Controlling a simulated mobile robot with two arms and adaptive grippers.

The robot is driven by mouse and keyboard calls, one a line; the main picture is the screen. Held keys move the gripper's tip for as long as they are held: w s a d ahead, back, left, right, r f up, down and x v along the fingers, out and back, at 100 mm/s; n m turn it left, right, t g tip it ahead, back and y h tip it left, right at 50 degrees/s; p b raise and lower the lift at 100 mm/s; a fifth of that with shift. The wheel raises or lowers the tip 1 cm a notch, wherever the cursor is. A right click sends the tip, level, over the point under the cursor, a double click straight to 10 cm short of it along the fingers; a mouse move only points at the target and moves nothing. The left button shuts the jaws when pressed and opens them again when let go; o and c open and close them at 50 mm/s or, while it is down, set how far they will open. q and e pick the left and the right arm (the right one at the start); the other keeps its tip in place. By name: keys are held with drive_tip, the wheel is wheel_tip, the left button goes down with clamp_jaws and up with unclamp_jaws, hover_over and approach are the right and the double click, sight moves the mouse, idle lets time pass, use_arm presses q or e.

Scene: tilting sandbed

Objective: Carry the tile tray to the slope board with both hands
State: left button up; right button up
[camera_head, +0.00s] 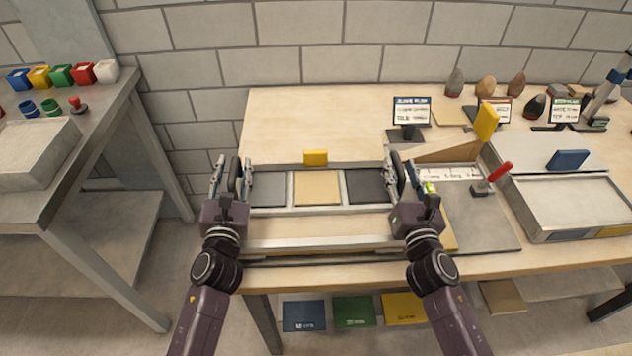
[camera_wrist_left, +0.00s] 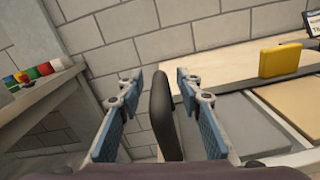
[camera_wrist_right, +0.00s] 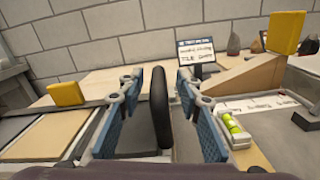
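The tile tray (camera_head: 331,188) lies on the table, with a grey, a tan and a dark tile side by side. A black upright handle stands at each end: the left handle (camera_wrist_left: 163,115) and the right handle (camera_wrist_right: 160,108). My left gripper (camera_head: 233,178) is open, its fingers on either side of the left handle with gaps showing. My right gripper (camera_head: 402,178) is open around the right handle in the same way. A tan wedge (camera_head: 450,152), which may belong to the slope board, stands right of the tray with a yellow block (camera_head: 487,122) at its high end.
A yellow block (camera_head: 316,158) sits at the tray's back edge. A small level (camera_wrist_right: 235,130) lies close beside my right gripper. A red-handled lever (camera_head: 492,180) and a shallow grey sandbed (camera_head: 570,205) are further right.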

use_arm(q)
drive_tip(key=s, duration=0.7)
drive_tip(key=s+d, duration=0.1)
drive_tip(key=s, duration=0.3)
drive_tip(key=shift+s, duration=0.15)
use_arm(e)
drive_tip(key=shift+s, duration=0.15)
drive_tip(key=s, duration=1.2)
drive_tip(key=shift+d, duration=0.4)
